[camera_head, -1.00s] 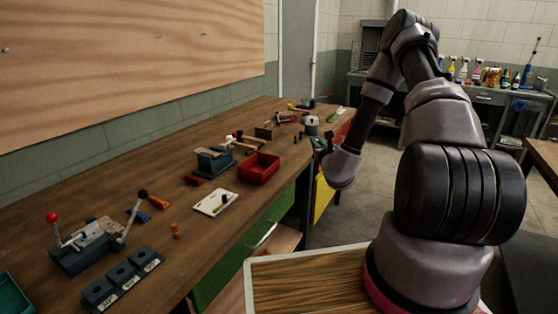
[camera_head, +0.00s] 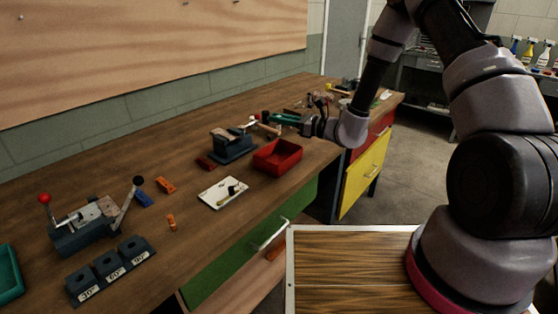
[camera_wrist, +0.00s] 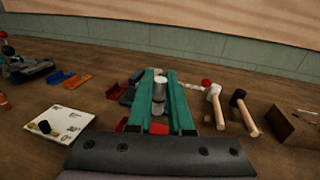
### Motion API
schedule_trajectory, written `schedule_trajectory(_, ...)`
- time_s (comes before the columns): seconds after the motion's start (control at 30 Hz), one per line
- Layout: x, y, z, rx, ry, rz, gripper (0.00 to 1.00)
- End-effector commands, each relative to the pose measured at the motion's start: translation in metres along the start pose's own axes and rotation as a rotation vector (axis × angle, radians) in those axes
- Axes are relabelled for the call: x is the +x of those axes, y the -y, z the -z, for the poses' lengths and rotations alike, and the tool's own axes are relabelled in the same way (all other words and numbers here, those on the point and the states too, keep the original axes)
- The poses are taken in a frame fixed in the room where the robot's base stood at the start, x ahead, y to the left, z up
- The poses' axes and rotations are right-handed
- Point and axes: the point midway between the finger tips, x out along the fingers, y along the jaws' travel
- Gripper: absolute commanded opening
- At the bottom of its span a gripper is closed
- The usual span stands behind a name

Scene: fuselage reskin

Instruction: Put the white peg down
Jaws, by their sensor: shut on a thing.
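My gripper (camera_wrist: 157,96) has two long teal fingers, shut on the white peg (camera_wrist: 159,88), a pale, shiny cylinder held upright between them in the wrist view. In the head view my gripper (camera_head: 283,119) reaches left over the bench, behind the red tray; the peg cannot be made out there. The wooden bench (camera_head: 120,160) lies below. Whether the peg touches anything is unclear.
A red tray (camera_head: 263,163), a blue-grey vise (camera_head: 232,148) and a white plate (camera_head: 213,201) with a black-capped piece stand nearby. Two mallets (camera_wrist: 216,107) (camera_wrist: 243,113) and a wooden block (camera_wrist: 291,129) lie right of the fingers.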

Motion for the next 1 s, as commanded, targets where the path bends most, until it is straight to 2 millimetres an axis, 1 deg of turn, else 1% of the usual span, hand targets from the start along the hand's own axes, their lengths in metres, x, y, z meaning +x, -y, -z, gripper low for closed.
schedule_trajectory(0.1, 0.001, -0.003, 0.022, 0.005, -0.003, -0.011, 0.0)
schedule_trajectory(0.2, 0.001, -0.003, 0.04, 0.006, -0.001, -0.009, 0.0)
schedule_trajectory(0.3, 0.001, -0.002, 0.051, 0.004, 0.0, -0.008, 0.0)
schedule_trajectory(0.47, 0.001, -0.002, 0.063, 0.003, -0.001, -0.007, 0.0)
schedule_trajectory(0.63, 0.001, -0.003, 0.088, 0.005, -0.001, -0.007, 0.0)
schedule_trajectory(0.7, 0.001, -0.002, 0.095, 0.003, 0.001, -0.006, 0.0)
schedule_trajectory(1.0, 0.001, -0.002, 0.098, 0.002, 0.001, -0.006, 0.0)
